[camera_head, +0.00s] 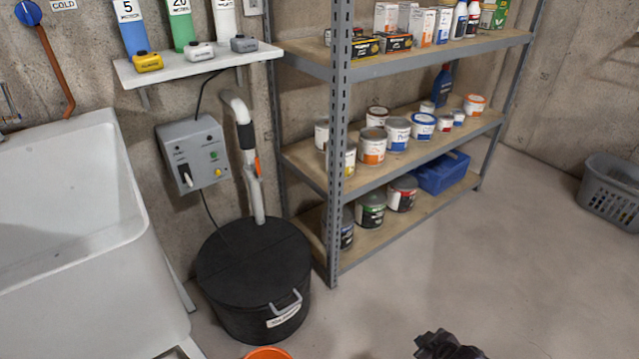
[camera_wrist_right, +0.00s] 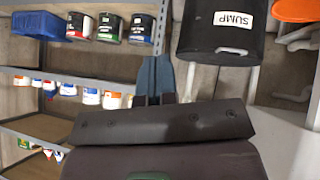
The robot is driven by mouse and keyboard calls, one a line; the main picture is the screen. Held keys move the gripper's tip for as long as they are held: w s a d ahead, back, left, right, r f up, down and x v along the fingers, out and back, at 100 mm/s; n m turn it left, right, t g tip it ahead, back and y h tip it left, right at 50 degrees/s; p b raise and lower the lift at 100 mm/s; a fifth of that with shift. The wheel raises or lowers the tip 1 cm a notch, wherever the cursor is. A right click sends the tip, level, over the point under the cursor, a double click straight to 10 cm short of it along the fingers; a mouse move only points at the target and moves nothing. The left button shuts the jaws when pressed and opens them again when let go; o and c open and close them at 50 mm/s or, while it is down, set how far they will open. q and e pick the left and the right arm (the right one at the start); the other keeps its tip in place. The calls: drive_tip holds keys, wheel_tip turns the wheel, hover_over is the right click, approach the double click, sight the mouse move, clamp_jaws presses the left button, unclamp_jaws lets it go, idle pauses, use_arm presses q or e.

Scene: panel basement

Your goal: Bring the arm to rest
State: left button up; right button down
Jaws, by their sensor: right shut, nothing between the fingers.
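My right gripper (camera_head: 446,346) shows as a dark shape at the bottom edge of the head view, over the bare floor. In the right wrist view its two fingers (camera_wrist_right: 155,76) are together, with nothing held between them. The gripper is apart from the shelf and the sump basin in the head view. My left gripper is not in view.
A black lidded sump basin (camera_head: 252,272) stands beside a white sink (camera_head: 80,235). A control box (camera_head: 193,153) hangs above. A metal rack (camera_head: 335,180) holds cans. An orange object (camera_head: 268,354) is at the bottom edge. A grey basket (camera_head: 612,190) stands right; floor between is clear.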

drive_tip(key=s, duration=1.2)
drive_tip(key=s+a+f+v, duration=0.1)
drive_tip(key=s+v, duration=0.1)
drive_tip(key=v, duration=0.8)
drive_tip(key=s+f+v, duration=0.2)
drive_tip(key=v, duration=0.9)
use_arm(q)
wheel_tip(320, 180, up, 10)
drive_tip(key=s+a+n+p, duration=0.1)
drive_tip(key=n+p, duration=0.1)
drive_tip(key=p, duration=1.4)
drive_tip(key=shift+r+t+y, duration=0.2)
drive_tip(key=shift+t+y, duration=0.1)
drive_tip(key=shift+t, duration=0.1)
use_arm(e)
drive_tip(key=s+a+r+m+t+h, duration=0.1)
drive_tip(key=s+r+m, duration=0.1)
drive_tip(key=r, duration=0.7)
drive_tip(key=s+a+r+m+t+h, duration=0.1)
drive_tip(key=s+r+m, duration=0.2)
drive_tip(key=r, duration=0.7)
drive_tip(key=shift+a+m+t+h, duration=0.15)
drive_tip(key=shift+m+t+h, duration=0.2)
drive_tip(key=shift+m, duration=0.65)
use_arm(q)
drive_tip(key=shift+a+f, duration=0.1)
use_arm(e)
drive_tip(key=shift+f, duration=0.1)
